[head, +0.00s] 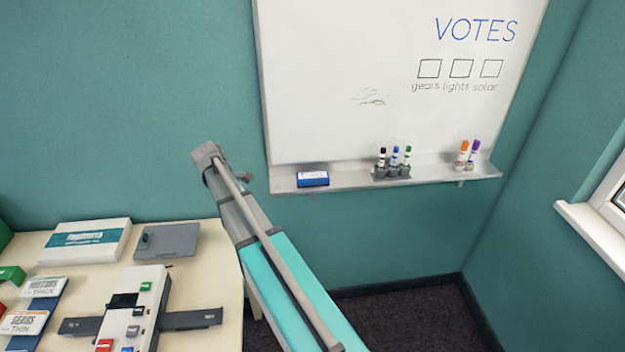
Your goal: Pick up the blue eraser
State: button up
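The blue eraser (312,179) lies on the left end of the whiteboard's tray (345,180). It is a small block with a dark blue top and a pale label on its front. My arm reaches up from the bottom middle, with its grey far end (210,158) left of the eraser and apart from it in the picture. A small grey part sticks out toward the eraser there. I cannot make out two fingertips, so whether my gripper is open or shut does not show.
A marker holder (391,172) with several markers stands right of the eraser on the tray. Orange and purple markers (468,155) stand farther right. A table (205,290) with boxes and a white device (135,305) is at left. A window sill (595,235) juts out at right.

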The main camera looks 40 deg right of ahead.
jog(key=w+d+r+n+g+h, duration=0.1)
jog(key=w+d+n, duration=0.3)
jog(key=w+d, duration=0.5)
jog(key=shift+d+r+h, duration=0.25)
jog(key=shift+h, duration=0.05)
send_near(312, 175)
jog(key=x, duration=0.4)
jog(key=shift+w+a+f, duration=0.25)
jog(key=shift+f, duration=0.25)
jog(key=shift+s+d, duration=0.25)
jog(key=shift+d, duration=0.15)
jog(key=shift+s+d+f, duration=0.15)
jog(key=shift+d+f, duration=0.1)
jog(key=shift+d, duration=0.05)
jog(key=shift+b+x, duration=2.15)
jog(key=shift+x, duration=0.1)
jog(key=shift+s, duration=0.1)
